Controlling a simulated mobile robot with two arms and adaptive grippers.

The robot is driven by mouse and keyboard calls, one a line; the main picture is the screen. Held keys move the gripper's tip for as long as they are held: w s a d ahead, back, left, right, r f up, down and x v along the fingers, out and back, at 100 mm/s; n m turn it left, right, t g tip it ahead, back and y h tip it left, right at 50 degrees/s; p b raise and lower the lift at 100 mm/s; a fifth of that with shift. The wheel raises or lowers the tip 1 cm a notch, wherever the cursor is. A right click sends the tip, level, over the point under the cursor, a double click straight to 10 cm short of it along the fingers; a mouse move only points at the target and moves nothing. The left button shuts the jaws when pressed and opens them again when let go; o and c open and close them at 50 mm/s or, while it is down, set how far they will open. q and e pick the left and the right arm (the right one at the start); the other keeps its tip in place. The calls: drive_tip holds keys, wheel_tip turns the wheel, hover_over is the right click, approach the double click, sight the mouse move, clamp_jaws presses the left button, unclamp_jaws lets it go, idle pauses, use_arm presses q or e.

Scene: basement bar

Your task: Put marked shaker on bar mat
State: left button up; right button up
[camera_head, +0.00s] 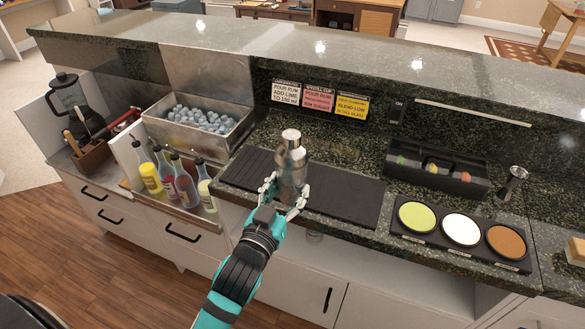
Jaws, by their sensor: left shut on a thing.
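A silver metal shaker (291,163) with a narrower cap stands upright in the head view, over the black bar mat (343,197). The mat lies along the front of the dark granite counter. My left gripper (285,199) is shut around the lower part of the shaker, with fingers on both sides of it. The gripper hides part of the shaker's base, so I cannot tell whether it touches the mat. No marking on the shaker is readable. My right gripper is not in view.
Right of the mat is a tray (441,249) with green, white and brown discs. Behind stand a black garnish box (436,175) and a metal jigger (512,181). Left are bottles (185,186) and an ice bin (158,127). The mat's right part is clear.

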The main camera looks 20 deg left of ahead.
use_arm(q)
drive_tip(key=w, duration=0.1)
drive_tip(key=w+a, duration=0.1)
drive_tip(key=w, duration=0.2)
drive_tip(key=shift+w+a+p, duration=0.35)
drive_tip(key=w, duration=0.1)
drive_tip(key=w+a, duration=0.1)
drive_tip(key=w, duration=0.1)
drive_tip(key=w+a, duration=0.1)
drive_tip(key=w, duration=0.1)
drive_tip(key=shift+f+p, duration=0.3)
drive_tip(key=shift+f, duration=0.1)
drive_tip(key=shift+w, duration=0.4)
drive_tip(key=shift+w+a+f, duration=0.1)
drive_tip(key=shift+f, duration=0.1)
wheel_tip(320, 180, down, 2)
drive_tip(key=shift+f, duration=0.7)
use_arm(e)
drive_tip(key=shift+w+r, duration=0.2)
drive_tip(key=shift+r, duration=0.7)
